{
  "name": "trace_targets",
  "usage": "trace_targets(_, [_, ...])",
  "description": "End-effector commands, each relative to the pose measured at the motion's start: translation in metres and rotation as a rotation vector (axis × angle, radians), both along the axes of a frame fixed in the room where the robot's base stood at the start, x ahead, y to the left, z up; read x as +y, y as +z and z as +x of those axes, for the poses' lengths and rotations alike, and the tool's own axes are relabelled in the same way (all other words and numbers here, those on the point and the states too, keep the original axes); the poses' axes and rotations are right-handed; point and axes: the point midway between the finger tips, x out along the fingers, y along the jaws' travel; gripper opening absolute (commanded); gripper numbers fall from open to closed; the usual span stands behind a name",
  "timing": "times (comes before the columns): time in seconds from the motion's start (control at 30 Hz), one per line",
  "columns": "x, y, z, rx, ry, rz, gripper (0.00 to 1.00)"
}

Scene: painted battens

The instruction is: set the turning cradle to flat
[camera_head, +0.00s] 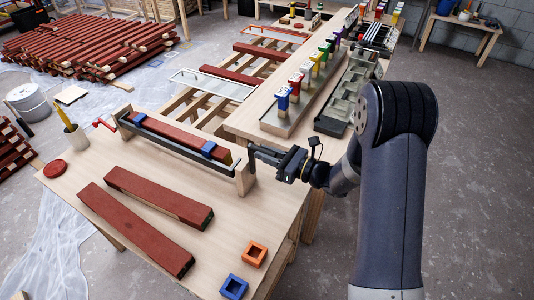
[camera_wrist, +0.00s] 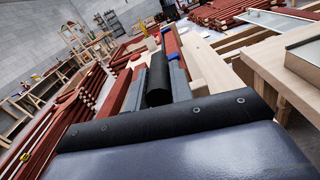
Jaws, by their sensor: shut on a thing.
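The turning cradle (camera_head: 190,156) stands on the near bench between two wooden end posts. It is a long dark trough holding a red batten (camera_head: 175,133) under two blue clamps (camera_head: 209,149). I cannot tell its exact roll angle. A red crank (camera_head: 103,123) sticks out at its far left end. My gripper (camera_head: 256,156) is at the near right end post, coming in from the right. It is shut on a black bar-like handle (camera_wrist: 158,80), which shows between the grey fingers in the wrist view. The handle's joint with the cradle is hidden.
Two red battens (camera_head: 158,196) (camera_head: 135,229) lie in front of the cradle. An orange square block (camera_head: 254,254) and a blue one (camera_head: 234,287) are at the bench's front. A row of coloured-handled tools (camera_head: 304,85) and a grey tray (camera_head: 349,92) stand behind my gripper.

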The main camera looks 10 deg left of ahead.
Motion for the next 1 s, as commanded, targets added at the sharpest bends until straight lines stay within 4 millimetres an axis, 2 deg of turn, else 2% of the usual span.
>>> trace_targets(0.2, [0.0, 0.0, 0.0, 0.0, 0.0, 0.0, 0.0])
trace_targets(0.67, [0.001, -0.001, -0.002, -0.011, 0.0, -0.004, 0.0])
trace_targets(1.0, [0.005, -0.006, -0.013, -0.111, 0.001, -0.038, 0.0])
